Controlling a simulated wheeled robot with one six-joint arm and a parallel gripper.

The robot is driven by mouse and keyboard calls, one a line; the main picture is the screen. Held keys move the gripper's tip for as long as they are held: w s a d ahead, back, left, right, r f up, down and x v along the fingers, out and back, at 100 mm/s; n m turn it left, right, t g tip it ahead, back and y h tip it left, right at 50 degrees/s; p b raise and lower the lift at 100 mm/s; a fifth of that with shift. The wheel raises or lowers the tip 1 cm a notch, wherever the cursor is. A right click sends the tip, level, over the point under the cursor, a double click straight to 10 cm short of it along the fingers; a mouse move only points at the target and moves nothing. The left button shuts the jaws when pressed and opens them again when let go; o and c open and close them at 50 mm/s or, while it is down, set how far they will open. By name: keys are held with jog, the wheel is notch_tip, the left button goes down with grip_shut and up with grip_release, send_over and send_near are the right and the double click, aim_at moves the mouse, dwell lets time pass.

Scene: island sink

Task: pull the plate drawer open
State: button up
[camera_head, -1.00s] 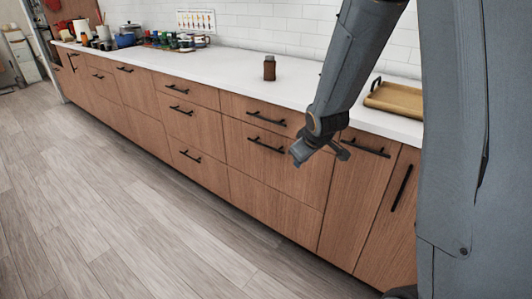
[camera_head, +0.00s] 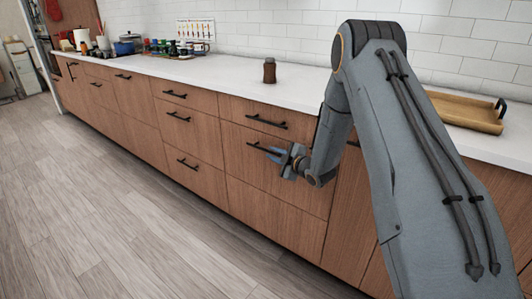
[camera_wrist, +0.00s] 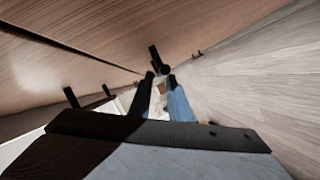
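No drawer is labelled, so I cannot tell by sight which one holds plates. A wide wooden drawer (camera_head: 278,185) below the top row is shut, and my gripper is in front of it. Its black bar handle (camera_head: 258,147) is partly hidden by my fingers. My gripper (camera_head: 273,153) is at the right end of that handle; contact cannot be made out. In the wrist view, my gripper (camera_wrist: 161,79) shows two fingers with a gap between them, and a black handle (camera_wrist: 154,56) shows near the fingertips. Nothing is visibly held.
Another shut drawer with a bar handle (camera_head: 267,122) lies just above. A brown jar (camera_head: 269,71) and a wooden tray (camera_head: 465,114) stand on the white countertop (camera_head: 225,77). The wooden floor (camera_head: 110,195) in front of the cabinets is clear.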

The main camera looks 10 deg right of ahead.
aim_at(266, 151)
jog(key=shift+x, duration=2.8)
grip_shut()
